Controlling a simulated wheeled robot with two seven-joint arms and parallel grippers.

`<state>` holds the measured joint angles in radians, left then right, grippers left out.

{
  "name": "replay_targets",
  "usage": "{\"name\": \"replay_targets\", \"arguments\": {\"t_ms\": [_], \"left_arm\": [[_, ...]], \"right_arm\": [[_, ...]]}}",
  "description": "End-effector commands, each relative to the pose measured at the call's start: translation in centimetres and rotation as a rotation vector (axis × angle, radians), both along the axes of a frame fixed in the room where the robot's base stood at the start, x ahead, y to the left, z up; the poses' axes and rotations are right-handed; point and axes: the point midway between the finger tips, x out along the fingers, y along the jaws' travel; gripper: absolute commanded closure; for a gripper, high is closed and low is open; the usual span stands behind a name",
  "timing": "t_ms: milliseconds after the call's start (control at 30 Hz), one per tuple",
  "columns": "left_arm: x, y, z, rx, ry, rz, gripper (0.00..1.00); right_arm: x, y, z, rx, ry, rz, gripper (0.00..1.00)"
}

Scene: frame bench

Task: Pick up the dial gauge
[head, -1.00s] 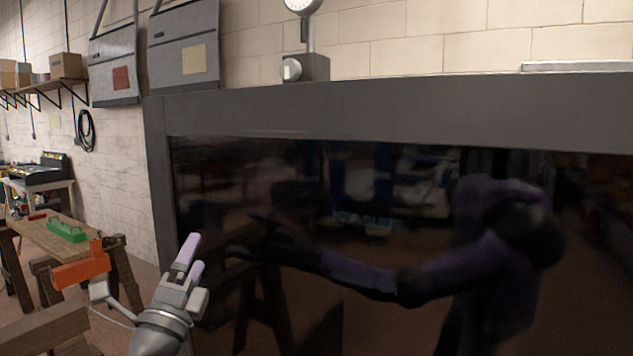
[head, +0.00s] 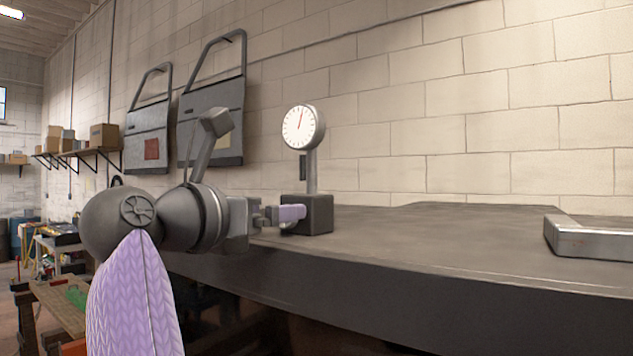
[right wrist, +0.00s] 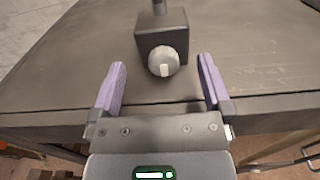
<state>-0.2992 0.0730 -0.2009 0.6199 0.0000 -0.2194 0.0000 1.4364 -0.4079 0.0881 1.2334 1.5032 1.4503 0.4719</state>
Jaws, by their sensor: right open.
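The dial gauge (head: 302,127) stands upright on the dark bench top in the head view. It has a round white dial, a thin post and a dark block base (head: 320,215). My right gripper (head: 285,213) reaches in from the left at the height of the base, its purple fingertips overlapping the base's left side. In the right wrist view the base (right wrist: 165,22) with its pale round knob (right wrist: 162,63) is ahead, between the open, spread fingers. Neither finger visibly grips it. The dial is out of that view. My left gripper is not in view.
The bench top (head: 420,236) is clear around the gauge. A grey metal block (head: 590,238) lies at its right. Two grey panels (head: 212,125) hang on the brick wall behind at left. A wooden trestle (head: 60,300) stands on the floor at lower left.

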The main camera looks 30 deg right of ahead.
Motion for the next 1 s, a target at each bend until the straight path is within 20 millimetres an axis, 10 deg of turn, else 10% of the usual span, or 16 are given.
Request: {"name": "replay_targets", "arguments": {"t_ms": [367, 633, 1000], "left_arm": [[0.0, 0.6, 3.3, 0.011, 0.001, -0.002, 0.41], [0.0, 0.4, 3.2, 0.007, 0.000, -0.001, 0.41], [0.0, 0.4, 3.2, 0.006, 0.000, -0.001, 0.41]], "right_arm": [[2.3, -6.2, 0.8, -0.006, 0.003, -0.003, 0.00], [2.6, -6.7, 0.4, -0.005, 0.001, 0.001, 0.00], [2.5, -6.7, 0.4, -0.004, 0.003, 0.000, 0.78]]}}
